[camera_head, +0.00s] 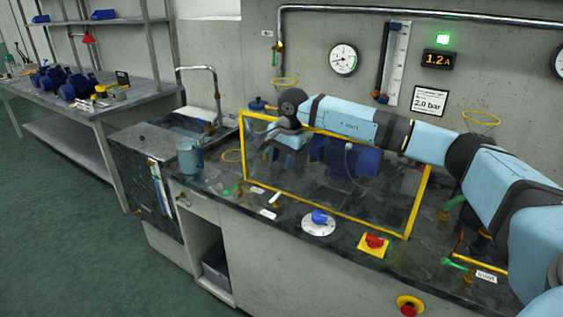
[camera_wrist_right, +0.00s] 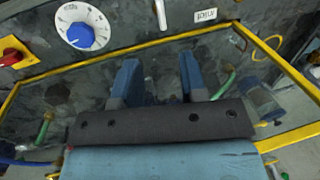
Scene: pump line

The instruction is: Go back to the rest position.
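My right arm comes in from the right across the counter. Its gripper (camera_head: 286,160) points down over the counter, near the left part of the yellow-framed guard (camera_head: 330,205), partly hidden behind the frame and wrist. In the right wrist view the two blue fingers (camera_wrist_right: 158,78) stand apart with nothing between them. Dark countertop shows beyond them. My left arm and gripper are in neither view.
A blue pump (camera_head: 345,158) sits behind the guard. The counter's front holds a blue-knobbed white dial (camera_head: 318,223) and a red button on yellow (camera_head: 374,243). A blue-grey jug (camera_head: 189,158) stands by the sink. Pipe and gauge (camera_head: 343,59) are on the wall. Floor at left is clear.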

